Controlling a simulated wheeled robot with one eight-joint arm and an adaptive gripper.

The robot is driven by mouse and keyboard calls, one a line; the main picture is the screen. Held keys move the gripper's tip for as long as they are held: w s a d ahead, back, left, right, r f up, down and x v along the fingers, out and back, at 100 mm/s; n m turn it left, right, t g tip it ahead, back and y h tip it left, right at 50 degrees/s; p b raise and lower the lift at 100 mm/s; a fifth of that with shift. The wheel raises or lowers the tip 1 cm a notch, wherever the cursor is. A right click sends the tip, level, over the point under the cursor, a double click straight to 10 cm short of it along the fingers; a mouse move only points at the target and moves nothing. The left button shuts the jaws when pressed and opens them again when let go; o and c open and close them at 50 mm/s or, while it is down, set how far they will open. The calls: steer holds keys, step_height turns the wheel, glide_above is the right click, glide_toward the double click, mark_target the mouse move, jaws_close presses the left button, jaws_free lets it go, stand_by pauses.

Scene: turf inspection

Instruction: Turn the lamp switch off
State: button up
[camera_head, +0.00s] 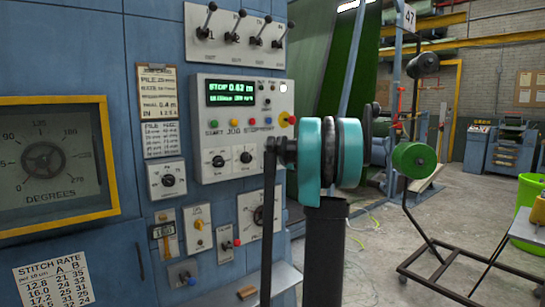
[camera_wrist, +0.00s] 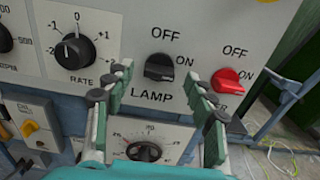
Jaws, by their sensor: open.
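The lamp switch (camera_wrist: 159,67) is a black rotary knob on a pale panel (camera_wrist: 108,20) in the wrist view. OFF is printed above it, ON to its right and LAMP below. Its ridge seems to lie sideways, toward ON. My gripper (camera_wrist: 156,76) is open and empty, with one finger to the left of the knob and one to its right. The fingers look apart from the knob; the exact gap in depth cannot be told. In the head view my arm covers the area where the lamp switch likely is, and the fingers cannot be made out.
A red OFF/ON knob (camera_wrist: 231,82) sits close right of my right finger, which partly covers its label. The black RATE dial (camera_wrist: 75,50) is to the left. Another dial (camera_wrist: 145,151) is below. In the head view a green-lit display (camera_head: 231,93) tops the control panel (camera_head: 205,132).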

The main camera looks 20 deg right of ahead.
steer(key=shift+x, duration=1.1)
steer(key=c, duration=1.2)
steer(key=shift+o, duration=0.2)
steer(key=shift+n, duration=0.3)
steer(key=shift+s+a+f+n, duration=0.1)
steer(key=shift+f+n, duration=0.05)
steer(key=shift+n, duration=4.15)
steer(key=shift+a+f+n, duration=0.1)
steer(key=shift+n, duration=4.2)
